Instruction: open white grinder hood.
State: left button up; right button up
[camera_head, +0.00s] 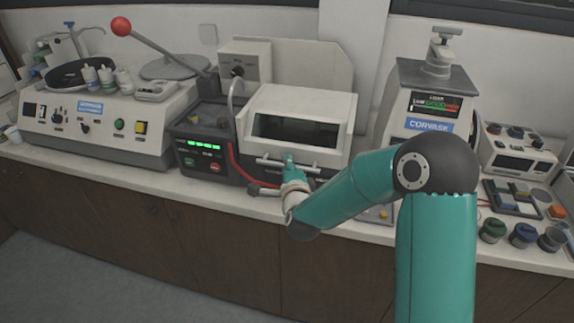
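My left gripper is not in view.
A red-knobbed lever (121,27) and polishing machine (100,118) stand at left. A red cable (237,165) hangs beside the hood. The Corvask press (432,95) stands right, with cups (522,236) near the bench edge. A pale panel (322,62) rises behind the hood.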

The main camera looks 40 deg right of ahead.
grip_shut()
